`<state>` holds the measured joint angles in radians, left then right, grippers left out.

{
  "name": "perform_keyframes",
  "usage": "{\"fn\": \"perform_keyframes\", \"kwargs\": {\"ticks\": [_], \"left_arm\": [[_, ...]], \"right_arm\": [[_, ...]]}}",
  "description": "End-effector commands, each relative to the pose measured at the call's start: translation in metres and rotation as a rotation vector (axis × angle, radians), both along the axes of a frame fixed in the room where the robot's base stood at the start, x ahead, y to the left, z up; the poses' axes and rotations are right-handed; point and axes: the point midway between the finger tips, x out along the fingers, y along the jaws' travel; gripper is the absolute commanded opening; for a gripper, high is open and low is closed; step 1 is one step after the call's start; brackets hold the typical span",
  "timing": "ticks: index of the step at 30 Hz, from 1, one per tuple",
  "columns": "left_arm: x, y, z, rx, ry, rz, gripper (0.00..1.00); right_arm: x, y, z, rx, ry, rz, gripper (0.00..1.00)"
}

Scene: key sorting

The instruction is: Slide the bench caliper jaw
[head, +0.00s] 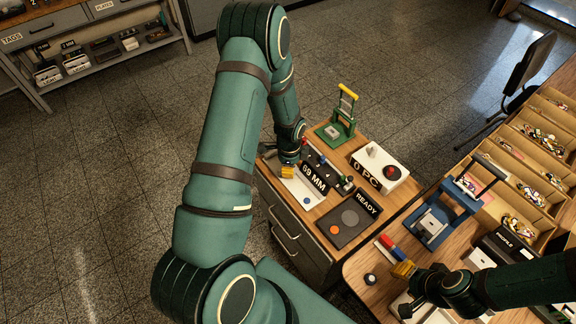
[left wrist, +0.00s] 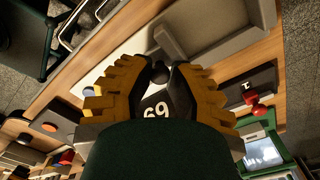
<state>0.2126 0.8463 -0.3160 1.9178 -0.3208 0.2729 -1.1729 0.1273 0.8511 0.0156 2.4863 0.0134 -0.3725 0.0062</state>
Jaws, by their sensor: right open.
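The bench caliper (head: 322,160) is a dark rail behind a black display (head: 314,178) reading "69 MM" on the wooden bench. In the left wrist view the display (left wrist: 156,107) shows "69" between my yellow fingers. My left gripper (head: 287,171) is down at the caliper's left end, partly hidden by its own arm. In the left wrist view my left gripper (left wrist: 163,68) has its fingertips either side of a small dark knob-like part; I cannot tell whether they touch it. My right gripper (head: 403,269) is open at the lower right, away from the caliper.
A white plate (head: 301,192) lies in front of the caliper. A green press (head: 338,120), a white "0 PC" box (head: 379,168) and a "READY" pad (head: 346,222) stand close by. A blue frame (head: 437,216) and sorting trays (head: 535,133) fill the right bench.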

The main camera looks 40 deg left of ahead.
Motion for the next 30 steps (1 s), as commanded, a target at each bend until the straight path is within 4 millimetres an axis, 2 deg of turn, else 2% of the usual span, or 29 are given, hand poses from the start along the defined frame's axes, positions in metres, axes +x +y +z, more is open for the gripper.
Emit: {"fn": "perform_keyframes", "kwargs": {"ticks": [1,2,14,17,30], "left_arm": [[0.000,0.000,0.000,0.000,0.000,0.000,0.38],[0.000,0.000,0.000,0.000,0.000,0.000,0.49],[0.001,0.001,0.006,0.000,-0.002,0.001,0.49],[0.001,0.001,0.017,0.000,-0.002,0.001,0.49],[0.001,0.001,0.100,0.001,-0.003,0.001,0.49]], "right_arm": [[0.000,0.000,0.000,0.000,0.000,0.000,0.47],[0.000,0.000,0.000,0.000,0.000,0.000,0.47],[0.000,0.000,0.000,0.000,0.000,0.000,0.47],[0.000,0.000,0.000,0.000,0.000,0.000,0.47],[0.000,0.000,0.000,0.000,0.000,0.000,0.47]]}}
